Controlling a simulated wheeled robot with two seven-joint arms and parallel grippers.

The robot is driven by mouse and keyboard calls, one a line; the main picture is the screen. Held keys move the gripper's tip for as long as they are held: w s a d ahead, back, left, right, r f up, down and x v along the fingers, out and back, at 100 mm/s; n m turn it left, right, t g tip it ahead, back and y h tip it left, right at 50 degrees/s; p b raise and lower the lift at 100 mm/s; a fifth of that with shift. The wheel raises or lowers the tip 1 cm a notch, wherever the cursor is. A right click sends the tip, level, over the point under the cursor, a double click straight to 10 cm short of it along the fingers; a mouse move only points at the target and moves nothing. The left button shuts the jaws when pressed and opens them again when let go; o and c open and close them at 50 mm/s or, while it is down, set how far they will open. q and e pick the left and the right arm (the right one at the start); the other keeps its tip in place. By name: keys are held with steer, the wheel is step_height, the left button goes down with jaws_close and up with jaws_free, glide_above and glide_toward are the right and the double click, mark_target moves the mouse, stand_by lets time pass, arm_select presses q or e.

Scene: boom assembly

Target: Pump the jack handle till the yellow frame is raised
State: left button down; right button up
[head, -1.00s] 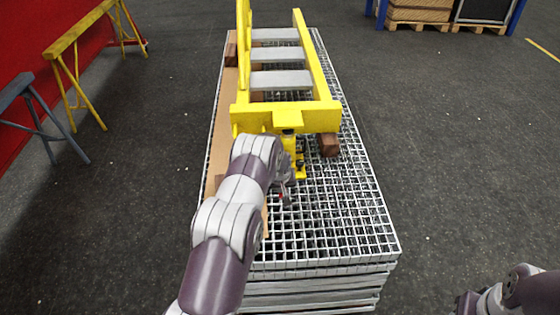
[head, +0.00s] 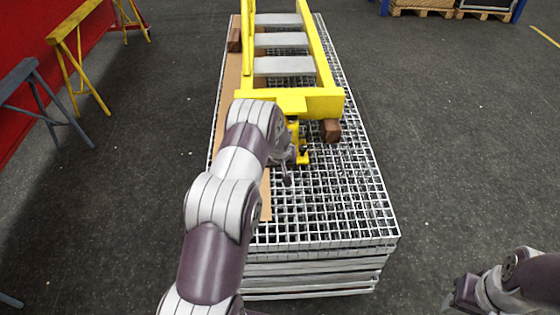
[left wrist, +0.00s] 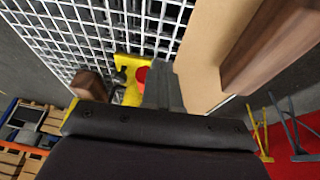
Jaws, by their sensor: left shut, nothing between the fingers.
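The yellow frame (head: 312,104) lies along the grating stack with grey cross-slats between its rails. The yellow jack (head: 301,152) stands on the grating under the frame's near crossbar. It is partly hidden by my left arm. My left gripper (head: 287,178) is shut and empty, low over the grating just in front of the jack. In the left wrist view, its grey fingers (left wrist: 163,88) are close beside a round red part (left wrist: 142,77) on the jack (left wrist: 128,68). I cannot tell whether they touch it. The jack handle is not clear in the head view. My right gripper (head: 462,295) is at the lower right.
Brown wooden blocks (head: 331,131) sit at the frame's sides, and a tan board (head: 226,110) runs along the left of the grating (head: 345,205). Yellow and grey trestles (head: 72,62) stand at left by a red wall.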

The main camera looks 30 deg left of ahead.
arm_select(q)
steer(key=s+d+r, duration=0.2)
steer(key=s+r, duration=0.1)
steer(key=r, duration=0.1)
steer(key=shift+s+r, duration=0.3)
steer(key=shift+w+a, duration=0.1)
